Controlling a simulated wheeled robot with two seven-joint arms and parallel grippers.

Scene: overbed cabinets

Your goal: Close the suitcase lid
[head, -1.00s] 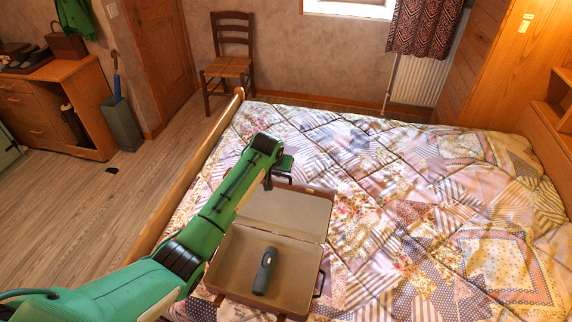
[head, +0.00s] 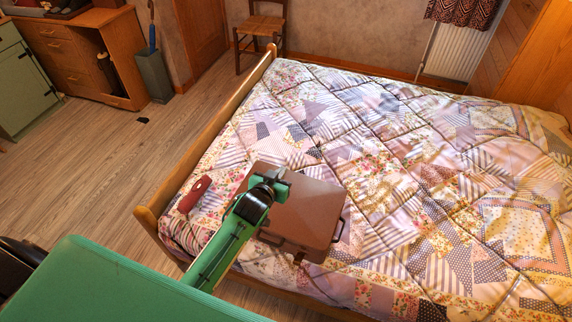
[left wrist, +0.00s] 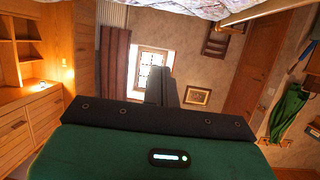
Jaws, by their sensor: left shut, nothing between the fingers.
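The brown suitcase (head: 308,218) lies on the bed. Its lid is down, with the outer face up, and hides the inside. No gap between lid and base shows from here. My left gripper (head: 280,182) is at the far left part of the lid, over or against it; I cannot tell if it touches. It is shut and empty. Its dark fingers (left wrist: 160,88) also show together in the left wrist view, with the room upside down behind them and no suitcase in sight. My right gripper is not in view.
A red object (head: 195,195) lies on the bed left of the suitcase, near the wooden bed rail (head: 215,130). The patchwork quilt (head: 400,160) is clear beyond and to the right. A chair (head: 262,28) stands past the bed's far end.

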